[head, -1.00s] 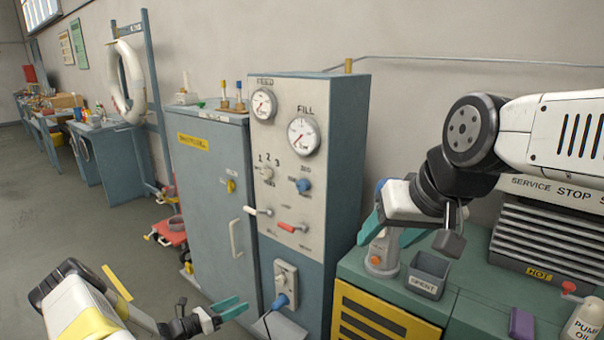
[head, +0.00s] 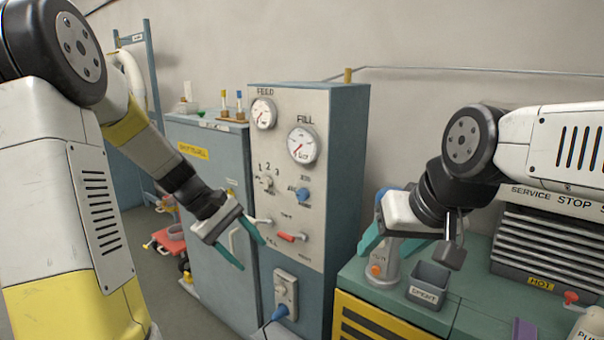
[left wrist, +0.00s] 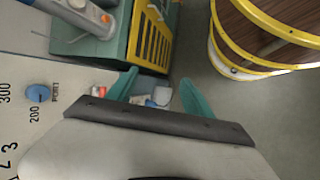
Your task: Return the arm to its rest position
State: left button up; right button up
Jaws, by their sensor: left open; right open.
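My left gripper (head: 242,247) is open and empty, in front of the grey-blue cabinet and the left edge of the gauge panel (head: 285,205). In the left wrist view its two teal fingers (left wrist: 158,96) are spread with nothing held between them. My right gripper (head: 388,238) is open above the green bench, by a grey device with an orange button (head: 377,270). Part of it is hidden behind its own wrist.
The panel carries two gauges, a blue knob (head: 303,195), a red lever (head: 290,237) and a plug (head: 280,312). A grey bin (head: 429,284) stands on the bench (head: 355,268). A yellow-rimmed round container (left wrist: 222,62) stands on the floor in the left wrist view.

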pick_arm(q)
jog(key=s+a+r+m+t+y, duration=0.1)
jog(key=s+r+m+t+y, duration=0.3)
jog(key=s+r+m, duration=0.5)
jog(key=s+r+t, duration=0.1)
jog(key=s+r, duration=0.2)
jog(key=s, duration=0.4)
jog(key=shift+s+r+y, duration=0.25)
jog(key=shift+s+y, duration=0.05)
